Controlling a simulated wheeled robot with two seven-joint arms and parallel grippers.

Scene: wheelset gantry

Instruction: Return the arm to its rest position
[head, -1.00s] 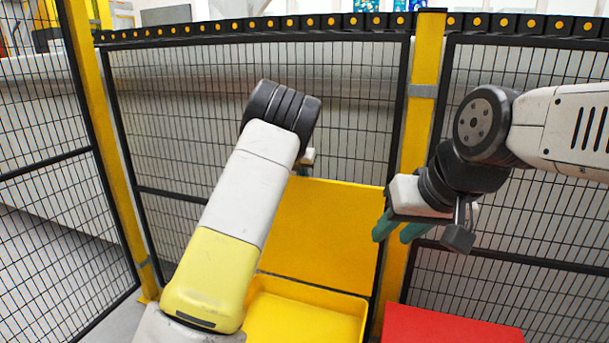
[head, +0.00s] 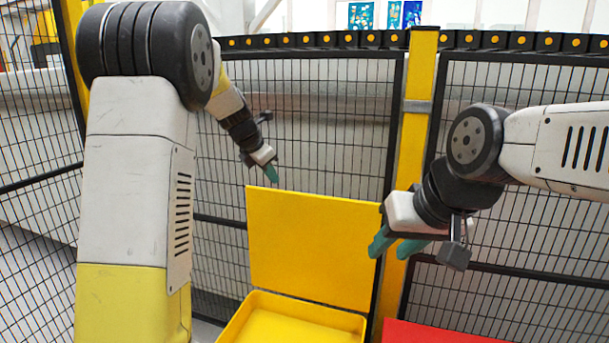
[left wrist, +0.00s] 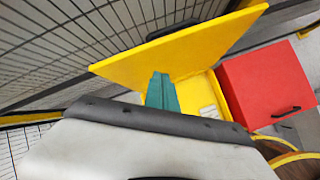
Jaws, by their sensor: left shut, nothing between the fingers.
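My left arm rises at the left of the head view and bends down to my left gripper (head: 271,174), which hangs just above the top edge of the upright yellow lid (head: 310,245). Its green fingers are together with nothing between them; they also show in the left wrist view (left wrist: 161,92), pointing toward the yellow box. My right gripper (head: 396,246) is at the right of the head view, its two green fingers apart and empty, in front of the yellow post.
The open yellow box (head: 290,325) stands below the lid, and a pale item (left wrist: 209,111) lies in it. A red box (left wrist: 268,82) with a dark handle is beside it. Black mesh fencing (head: 330,130) and a yellow post (head: 415,130) stand behind.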

